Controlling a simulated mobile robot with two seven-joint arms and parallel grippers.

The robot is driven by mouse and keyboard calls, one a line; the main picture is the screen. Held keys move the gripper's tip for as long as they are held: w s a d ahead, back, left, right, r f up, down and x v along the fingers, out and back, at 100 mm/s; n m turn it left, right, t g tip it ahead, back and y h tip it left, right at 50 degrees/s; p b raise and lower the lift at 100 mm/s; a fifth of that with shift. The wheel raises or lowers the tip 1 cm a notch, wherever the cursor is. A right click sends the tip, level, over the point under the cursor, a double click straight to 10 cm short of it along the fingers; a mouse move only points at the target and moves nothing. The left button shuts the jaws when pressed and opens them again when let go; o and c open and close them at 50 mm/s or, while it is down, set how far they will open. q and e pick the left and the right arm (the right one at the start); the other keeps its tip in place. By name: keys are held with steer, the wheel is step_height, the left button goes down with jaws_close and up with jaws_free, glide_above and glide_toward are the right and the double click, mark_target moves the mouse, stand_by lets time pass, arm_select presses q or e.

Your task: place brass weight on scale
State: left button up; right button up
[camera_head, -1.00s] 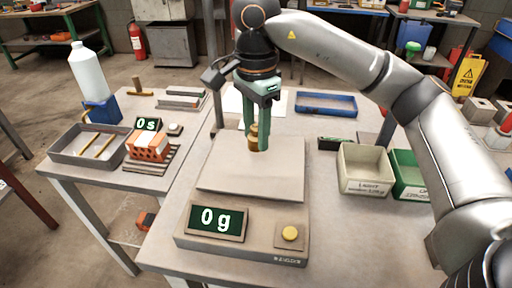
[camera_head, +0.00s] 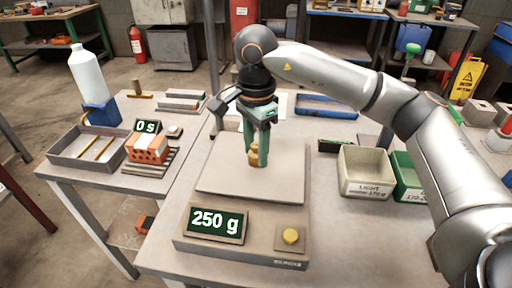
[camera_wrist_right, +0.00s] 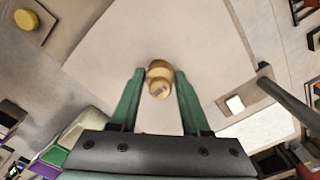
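The brass weight (camera_head: 253,153) is on the scale's plate (camera_head: 225,178) toward its back, between the green fingers of my right gripper (camera_head: 257,160). The scale's display (camera_head: 216,222) reads 250 g. A yellow button (camera_head: 291,236) is at the scale's front right. My left gripper is not in view.
A cream bin labelled LIGHT (camera_head: 364,172) and a green bin (camera_head: 407,178) stand right of the scale. A blue tray (camera_head: 326,106) lies behind. On the left table are a grey tray (camera_head: 70,158), an orange hollow brick (camera_head: 147,150) and a white bottle (camera_head: 88,75).

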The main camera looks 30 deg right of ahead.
mark_target(256, 145)
steer(key=shift+o, duration=1.4)
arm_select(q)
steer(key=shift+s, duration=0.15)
arm_select(e)
steer(key=shift+o, duration=0.3)
steer(key=shift+r, duration=0.25)
arm_select(q)
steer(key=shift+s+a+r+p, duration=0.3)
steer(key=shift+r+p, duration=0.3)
steer(key=shift+p, duration=0.75)
arm_select(e)
step_height(256, 145, up, 12)
